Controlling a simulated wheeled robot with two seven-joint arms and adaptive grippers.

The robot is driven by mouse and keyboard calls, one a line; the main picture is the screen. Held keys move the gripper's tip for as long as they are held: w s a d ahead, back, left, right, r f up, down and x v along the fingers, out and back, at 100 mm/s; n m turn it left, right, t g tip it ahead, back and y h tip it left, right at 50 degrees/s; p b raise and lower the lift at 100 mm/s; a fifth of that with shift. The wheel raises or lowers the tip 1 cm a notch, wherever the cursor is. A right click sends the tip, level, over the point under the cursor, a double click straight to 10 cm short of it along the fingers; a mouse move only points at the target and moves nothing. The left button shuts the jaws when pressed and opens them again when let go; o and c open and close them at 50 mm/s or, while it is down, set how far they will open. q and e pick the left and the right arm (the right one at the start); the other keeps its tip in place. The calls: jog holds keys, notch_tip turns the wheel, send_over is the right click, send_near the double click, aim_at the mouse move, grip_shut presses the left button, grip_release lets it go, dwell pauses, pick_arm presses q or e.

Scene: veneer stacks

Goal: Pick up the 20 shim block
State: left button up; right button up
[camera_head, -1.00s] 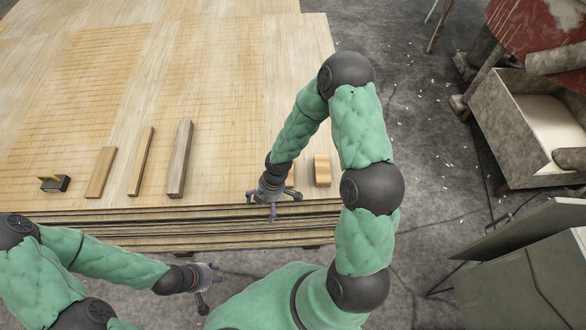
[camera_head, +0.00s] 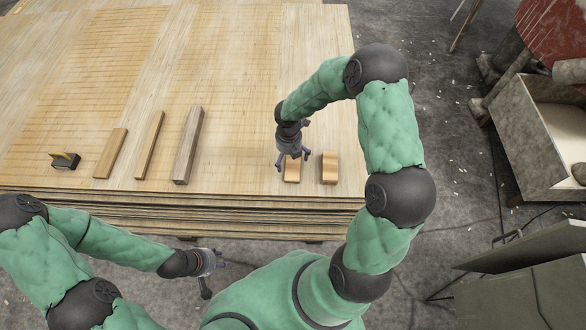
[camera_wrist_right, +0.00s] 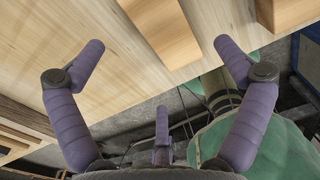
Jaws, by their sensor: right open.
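Two small wooden blocks lie near the front right corner of the veneer stack (camera_head: 240,170): a left one (camera_head: 292,173) and a right one (camera_head: 330,168). No number is readable, so I cannot tell which is the 20 shim block. My right gripper (camera_head: 293,160) is open over the left block and partly hides it. In the right wrist view, that block (camera_wrist_right: 163,32) lies between and beyond the spread fingers of my right gripper (camera_wrist_right: 158,70), with none visibly touching it. The other block (camera_wrist_right: 285,12) is at the upper right. My left gripper (camera_head: 213,276) looks open and empty in front of the stack.
Three longer wooden strips, left (camera_head: 111,153), middle (camera_head: 150,146) and right (camera_head: 188,145), lie left of the blocks. A dark tool with a yellow part (camera_head: 65,161) is further left. A crate (camera_head: 520,135) stands on the floor at right. The stack's far surface is clear.

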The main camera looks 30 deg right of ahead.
aim_at(290, 166)
jog(key=f+b, duration=0.1)
jog(key=f, duration=0.2)
jog(key=f+b, duration=0.2)
jog(key=f, duration=0.1)
jog(key=shift+w+d+f, duration=0.15)
jog(key=shift+w+f, duration=0.05)
jog(key=shift+f, duration=0.1)
jog(key=shift+r, duration=0.1)
jog(key=c, duration=1.2)
